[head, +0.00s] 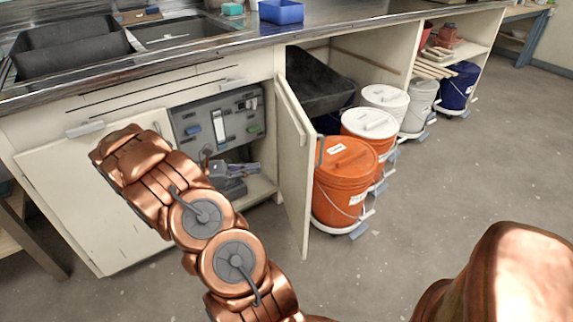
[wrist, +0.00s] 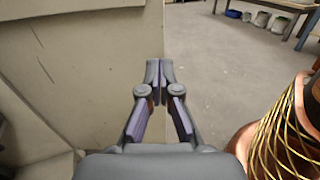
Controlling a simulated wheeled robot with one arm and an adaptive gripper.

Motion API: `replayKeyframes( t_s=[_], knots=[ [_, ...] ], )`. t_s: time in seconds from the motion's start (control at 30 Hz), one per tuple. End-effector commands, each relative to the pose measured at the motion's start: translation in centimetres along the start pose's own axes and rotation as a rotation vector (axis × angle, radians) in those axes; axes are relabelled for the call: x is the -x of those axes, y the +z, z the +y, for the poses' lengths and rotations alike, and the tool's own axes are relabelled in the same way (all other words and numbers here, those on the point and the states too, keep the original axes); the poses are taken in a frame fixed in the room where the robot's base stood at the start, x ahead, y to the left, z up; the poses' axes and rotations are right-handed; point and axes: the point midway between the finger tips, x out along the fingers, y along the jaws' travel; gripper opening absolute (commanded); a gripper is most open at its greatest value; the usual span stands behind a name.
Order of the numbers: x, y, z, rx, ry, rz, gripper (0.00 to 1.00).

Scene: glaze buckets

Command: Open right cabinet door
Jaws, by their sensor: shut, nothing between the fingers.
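The right cabinet door (head: 294,165) stands swung out from the cabinet under the sink in the head view, seen at a steep angle. A grey handle (head: 319,151) shows at its outer edge. The opened bay (head: 219,120) shows a grey tool panel and grey items inside. The left cabinet door (head: 85,205) is closed, with its handle (head: 85,129) near the top. My gripper (wrist: 160,75) is shut and empty in the wrist view. A cream panel (wrist: 85,65) lies beyond and left of it; I cannot tell which.
Orange buckets (head: 345,188) with lids stand just right of the open door. White and blue buckets (head: 459,88) stand farther back. The counter (head: 200,50) with a sink and a blue bin (head: 281,11) runs above. Grey floor (head: 470,165) is clear at right.

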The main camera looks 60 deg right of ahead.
Motion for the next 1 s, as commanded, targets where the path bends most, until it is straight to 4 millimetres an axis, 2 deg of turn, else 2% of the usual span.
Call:
replayKeyframes(
  t_s=[0.17, 0.7, 1.0],
  knots=[
    [-2.0, -0.1, -0.1, 0.004, -0.002, -0.002, 0.0],
    [-11.1, -0.2, -0.1, 0.001, -0.003, -0.002, 0.0],
    [-13.6, -0.1, -0.1, 0.0, -0.001, 0.001, 0.0]
  ],
)
